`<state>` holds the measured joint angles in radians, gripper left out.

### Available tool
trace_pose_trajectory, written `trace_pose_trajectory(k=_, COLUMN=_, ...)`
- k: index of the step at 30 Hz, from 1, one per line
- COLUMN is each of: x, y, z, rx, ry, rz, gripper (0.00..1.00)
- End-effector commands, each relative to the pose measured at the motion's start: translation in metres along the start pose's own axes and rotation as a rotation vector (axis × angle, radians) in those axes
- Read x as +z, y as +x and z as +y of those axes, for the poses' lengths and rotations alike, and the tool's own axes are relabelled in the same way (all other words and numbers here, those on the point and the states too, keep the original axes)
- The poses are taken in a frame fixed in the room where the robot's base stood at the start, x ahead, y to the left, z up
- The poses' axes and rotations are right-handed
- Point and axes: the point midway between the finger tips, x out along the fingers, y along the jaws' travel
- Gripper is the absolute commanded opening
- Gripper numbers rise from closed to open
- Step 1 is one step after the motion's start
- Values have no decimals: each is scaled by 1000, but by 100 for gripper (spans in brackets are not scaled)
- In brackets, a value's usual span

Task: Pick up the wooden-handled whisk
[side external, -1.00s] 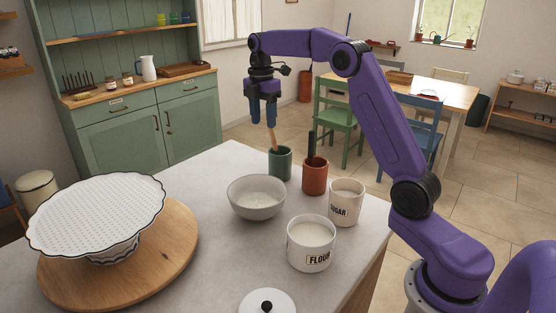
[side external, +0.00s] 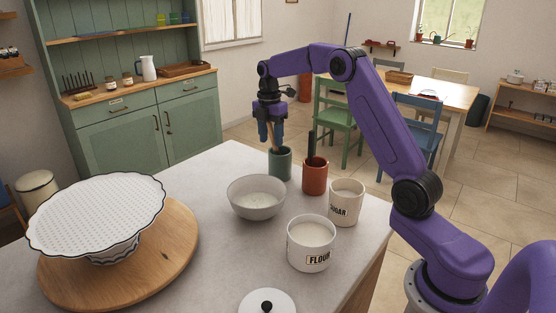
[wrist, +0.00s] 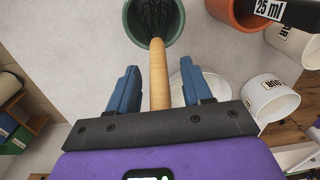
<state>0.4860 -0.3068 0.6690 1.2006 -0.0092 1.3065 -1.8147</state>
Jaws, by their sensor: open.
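The whisk's wooden handle (wrist: 158,75) sticks up from a green cup, and its dark wires (wrist: 155,17) sit inside the cup. The green cup (side external: 280,164) stands on the counter. My gripper (side external: 270,142) is open just above the cup. In the wrist view the fingers (wrist: 160,88) stand on both sides of the handle, with a gap visible on each side. In the side view the fingers hide most of the handle; a short piece (side external: 274,147) shows.
A terracotta cup (side external: 315,177) with a dark-handled tool (side external: 311,145) stands close on the right. A grey bowl (side external: 256,198), sugar canister (side external: 346,203) and flour canister (side external: 311,245) stand nearer. The counter left of the green cup is clear.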

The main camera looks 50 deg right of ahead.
Motion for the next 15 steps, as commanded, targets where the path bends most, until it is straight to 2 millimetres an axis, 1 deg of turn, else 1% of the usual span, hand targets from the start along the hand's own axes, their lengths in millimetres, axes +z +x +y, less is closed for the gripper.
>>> trace_pose_trajectory(k=6, x=0, y=1, z=0, rx=0, ry=0, rz=0, gripper=50)
trace_pose_trajectory(k=7, x=0, y=1, z=0, rx=0, ry=0, rz=0, gripper=46)
trace_pose_trajectory(k=8, x=0, y=1, z=0, rx=0, ry=0, rz=0, gripper=36)
trace_pose_trajectory(k=9, x=0, y=1, z=0, rx=0, ry=0, rz=0, gripper=23)
trace_pose_trajectory(k=11, x=0, y=1, z=0, rx=-1, ry=0, rz=0, gripper=4)
trace_pose_trajectory(k=12, x=0, y=1, z=0, rx=-1, ry=0, rz=0, gripper=0)
trace_pose_trajectory(k=15, x=0, y=1, z=0, rx=0, ry=0, rz=0, gripper=0)
